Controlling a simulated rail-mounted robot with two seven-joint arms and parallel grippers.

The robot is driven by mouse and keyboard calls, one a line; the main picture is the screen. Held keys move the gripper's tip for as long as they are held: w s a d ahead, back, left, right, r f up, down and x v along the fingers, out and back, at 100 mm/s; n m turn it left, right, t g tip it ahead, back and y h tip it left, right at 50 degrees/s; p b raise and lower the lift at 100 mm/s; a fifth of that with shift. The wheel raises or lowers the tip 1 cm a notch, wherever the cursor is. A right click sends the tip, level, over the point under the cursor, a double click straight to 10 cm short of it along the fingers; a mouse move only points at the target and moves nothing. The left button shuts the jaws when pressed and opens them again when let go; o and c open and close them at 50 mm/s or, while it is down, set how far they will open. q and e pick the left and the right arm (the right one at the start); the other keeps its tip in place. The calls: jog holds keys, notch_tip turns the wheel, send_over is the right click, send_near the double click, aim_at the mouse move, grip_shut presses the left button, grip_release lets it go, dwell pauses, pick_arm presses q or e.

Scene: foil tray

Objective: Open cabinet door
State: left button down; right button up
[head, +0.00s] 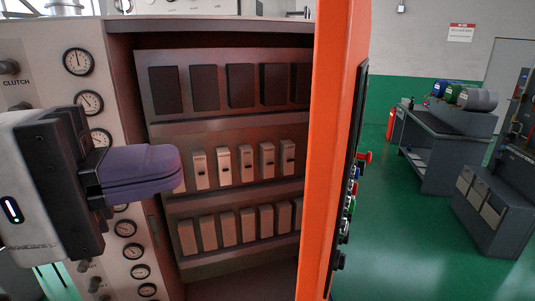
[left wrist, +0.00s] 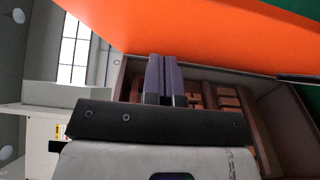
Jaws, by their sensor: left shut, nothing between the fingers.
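The cabinet (head: 125,28) stands in front of me with its inside showing: rows of dark and pale modules. Its orange door (head: 338,130) stands swung out, edge-on to me in the head view, on the right side of the opening. The orange door (left wrist: 215,35) also fills the upper right of the left wrist view. My left gripper (head: 178,168) is shut and empty, with its purple fingers in front of the opening, apart from the door. Its fingers (left wrist: 163,75) also show in the left wrist view. My right gripper is not in view.
Gauges (head: 78,61) and knobs line the pale panel left of the opening. Coloured buttons (head: 352,185) stick out from the door's outer face. A workbench (head: 430,150) and a grey cabinet (head: 495,205) stand farther right. Green floor (head: 400,245) is clear between.

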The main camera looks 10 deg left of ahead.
pick_arm(q)
jog(key=w+d+p, duration=0.1)
jog(key=d, duration=0.7)
jog(key=shift+w+d, duration=0.25)
jog(key=shift+d, duration=0.05)
